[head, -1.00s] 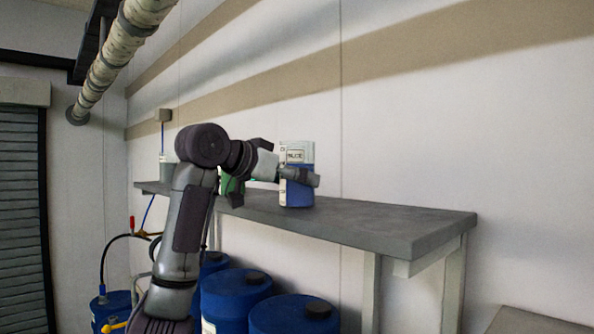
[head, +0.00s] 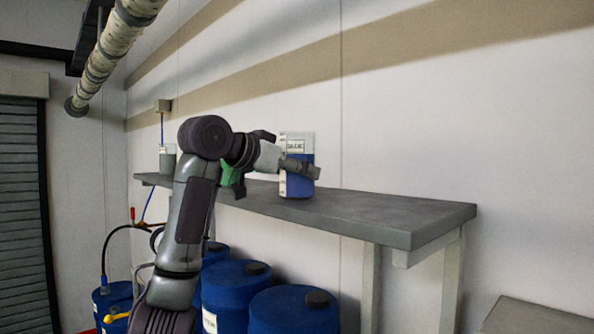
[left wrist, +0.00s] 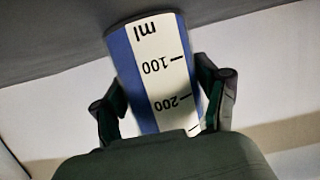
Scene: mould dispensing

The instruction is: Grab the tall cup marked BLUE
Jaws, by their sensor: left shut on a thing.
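The tall cup marked BLUE (head: 299,187) stands upright on the grey shelf (head: 400,212). It is clear above, with blue contents below and a label near its top. In the left wrist view the cup (left wrist: 163,75) shows a white scale strip in ml between blue sides. My left gripper (head: 284,154) is shut on the cup, coming from the left. In the wrist view its dark fingers (left wrist: 165,103) press on both sides of the cup. The cup's base appears to rest on the shelf. My right gripper is not in view.
A green cup (head: 227,175) stands on the shelf partly behind my arm. A grey cup (head: 167,158) is at the shelf's far left. Blue drums (head: 240,290) stand below the shelf. The shelf's right part is bare. A wall rises behind.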

